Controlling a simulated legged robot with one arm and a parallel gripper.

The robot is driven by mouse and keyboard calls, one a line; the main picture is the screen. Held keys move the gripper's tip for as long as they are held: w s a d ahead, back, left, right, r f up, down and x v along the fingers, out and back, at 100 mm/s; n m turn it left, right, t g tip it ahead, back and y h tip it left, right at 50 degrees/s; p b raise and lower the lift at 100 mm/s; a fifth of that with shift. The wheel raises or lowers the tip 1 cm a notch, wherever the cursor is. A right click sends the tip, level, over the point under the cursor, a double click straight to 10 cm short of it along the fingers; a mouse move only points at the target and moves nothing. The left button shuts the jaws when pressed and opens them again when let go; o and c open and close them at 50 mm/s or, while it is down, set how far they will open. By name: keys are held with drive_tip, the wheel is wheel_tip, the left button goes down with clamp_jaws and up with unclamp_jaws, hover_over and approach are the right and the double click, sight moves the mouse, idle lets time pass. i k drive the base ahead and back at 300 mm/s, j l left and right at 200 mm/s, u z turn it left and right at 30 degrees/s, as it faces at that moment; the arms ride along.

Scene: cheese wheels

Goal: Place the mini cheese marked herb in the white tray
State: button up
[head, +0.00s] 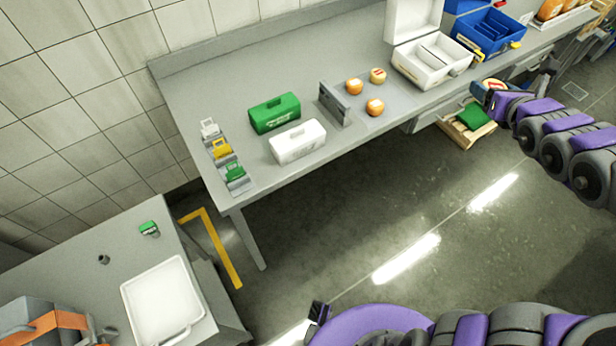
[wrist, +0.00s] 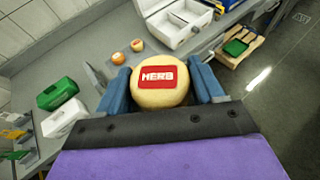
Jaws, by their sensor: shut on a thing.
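My gripper (wrist: 160,88) is shut on a round pale-yellow mini cheese (wrist: 160,94) with a red label reading HERB. The cheese sits between the two blue fingers, label towards the camera. In the head view my gripper (head: 490,92) is at the upper right, beside the long table's front edge, and the cheese is only partly visible. A white tray (head: 165,300), empty, lies on the separate grey table at the lower left, far from my gripper.
On the long table (head: 260,80) stand several small cheeses (head: 375,107), a grey divider (head: 335,103), green (head: 275,113) and white (head: 298,142) boxes, an open white case (head: 430,60) and a blue crate (head: 490,35). A small green item (head: 149,228) lies near the white tray. Open floor separates the tables.

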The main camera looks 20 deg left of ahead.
sight(153, 307)
drive_tip(key=k+u, duration=0.1)
drive_tip(key=u, duration=1.25)
